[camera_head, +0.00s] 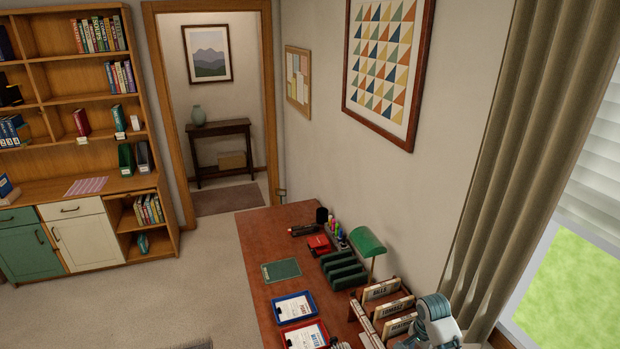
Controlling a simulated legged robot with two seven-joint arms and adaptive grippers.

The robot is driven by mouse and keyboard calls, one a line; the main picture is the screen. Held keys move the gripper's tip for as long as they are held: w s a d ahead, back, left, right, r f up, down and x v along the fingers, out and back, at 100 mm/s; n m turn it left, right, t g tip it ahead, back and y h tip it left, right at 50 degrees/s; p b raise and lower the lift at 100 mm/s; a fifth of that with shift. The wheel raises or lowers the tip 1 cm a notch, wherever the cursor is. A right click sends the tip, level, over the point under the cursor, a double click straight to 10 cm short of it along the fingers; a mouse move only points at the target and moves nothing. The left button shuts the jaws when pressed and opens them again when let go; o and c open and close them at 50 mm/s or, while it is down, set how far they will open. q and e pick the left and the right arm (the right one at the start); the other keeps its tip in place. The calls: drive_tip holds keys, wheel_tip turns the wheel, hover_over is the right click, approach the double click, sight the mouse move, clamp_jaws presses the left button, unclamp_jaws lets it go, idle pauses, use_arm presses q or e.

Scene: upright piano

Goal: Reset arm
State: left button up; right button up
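A pale grey and teal arm link of mine shows at the lower right of the head view, over the near right end of the desk (258,240). It covers part of the desk's right edge. Neither gripper can be made out, so I cannot see whether either one holds anything. No part of a left arm can be clearly identified. A small grey shape at the bottom edge, beside the red tray (283,335), is cut off and too partial to name.
A blue tray (277,308), green mat (281,270), dark green rack (343,271), green lamp (367,242) and file sorter with labelled dividers (381,290) crowd the desk. A bookshelf (88,101) stands left; the curtain (530,130) hangs right. Carpet (190,290) left of the desk is clear.

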drive_tip(key=s+a+f+n+t, duration=0.1)
drive_tip(key=s+a+f+n, duration=0.3)
drive_tip(key=s+f, duration=0.35)
drive_tip(key=s+a+f+n+t, duration=0.1)
drive_tip(key=s+a+f+n, duration=0.45)
drive_tip(key=s, duration=0.35)
drive_tip(key=s+r+n+t, duration=0.1)
drive_tip(key=s+n, duration=0.1)
drive_tip(key=s, duration=0.6)
drive_tip(key=s+r+n, duration=0.2)
drive_tip(key=s+n, duration=0.1)
drive_tip(key=s, duration=0.5)
wheel_tip(320, 180, down, 32)
drive_tip(key=s+g+b, duration=0.1)
drive_tip(key=b, duration=0.4)
use_arm(q)
wheel_tip(320, 180, down, 9)
drive_tip(key=s+b, duration=0.1)
drive_tip(key=b, duration=0.3)
drive_tip(key=shift+f, duration=0.15)
use_arm(e)
drive_tip(key=s+d+f+g, duration=0.1)
drive_tip(key=s+d+f, duration=0.2)
drive_tip(key=s+f, duration=1.4)
wheel_tip(320, 180, down, 3)
drive_tip(key=shift+s+f, duration=0.1)
drive_tip(key=shift+s, duration=0.3)
